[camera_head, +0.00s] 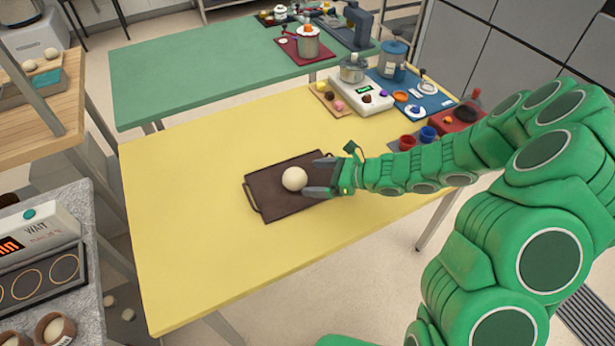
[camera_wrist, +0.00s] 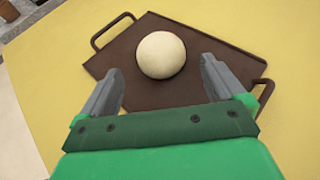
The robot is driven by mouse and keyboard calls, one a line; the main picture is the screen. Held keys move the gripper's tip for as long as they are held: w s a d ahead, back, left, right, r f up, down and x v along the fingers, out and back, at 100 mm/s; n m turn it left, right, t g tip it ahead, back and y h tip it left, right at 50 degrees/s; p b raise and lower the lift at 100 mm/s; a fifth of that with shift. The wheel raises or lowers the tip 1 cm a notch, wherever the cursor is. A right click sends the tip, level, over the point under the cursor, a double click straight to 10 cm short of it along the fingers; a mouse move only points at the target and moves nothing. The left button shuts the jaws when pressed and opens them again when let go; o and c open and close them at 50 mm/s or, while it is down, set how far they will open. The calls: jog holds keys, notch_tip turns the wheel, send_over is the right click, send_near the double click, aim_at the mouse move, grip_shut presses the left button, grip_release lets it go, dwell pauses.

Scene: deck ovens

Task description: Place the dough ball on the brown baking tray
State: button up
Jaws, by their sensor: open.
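A pale, round dough ball (camera_head: 294,178) rests on the brown baking tray (camera_head: 268,208), which lies on the yellow table. In the wrist view the dough ball (camera_wrist: 161,55) sits near the middle of the brown tray (camera_wrist: 205,48), just beyond the fingertips. My gripper (camera_head: 310,176) reaches in from the right, over the tray's right part. Its grey fingers are spread apart with nothing between them, and the ball lies just past their tips. The wrist view also shows my gripper (camera_wrist: 160,75) open, with a finger on each side below the ball.
The yellow table (camera_head: 185,230) is clear left of and in front of the tray. A white scale (camera_head: 362,92), a blue mat (camera_head: 432,98) and red and blue cups (camera_head: 428,134) stand at its back right. A green table (camera_head: 200,75) stands behind. A counter with an oven-like panel (camera_head: 40,270) is at left.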

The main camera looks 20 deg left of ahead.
jog(key=shift+v, duration=3.25)
jog(key=s+d+r+n+g+h, duration=0.3)
jog(key=s+r+n+g+h, duration=0.1)
jog(key=s+r+n, duration=0.8)
jog(key=s+d+r+n+t+h, duration=0.1)
jog(key=s+d+r+n+h, duration=0.2)
jog(key=s+d, duration=0.6)
jog(key=s+d+r+n+t+h, duration=0.1)
jog(key=s+d+r+n+h, duration=0.2)
jog(key=s+d+h, duration=0.3)
jog(key=s+d+r, duration=0.1)
jog(key=s+d, duration=0.2)
jog(key=d, duration=0.3)
jog(key=shift+r, duration=0.4)
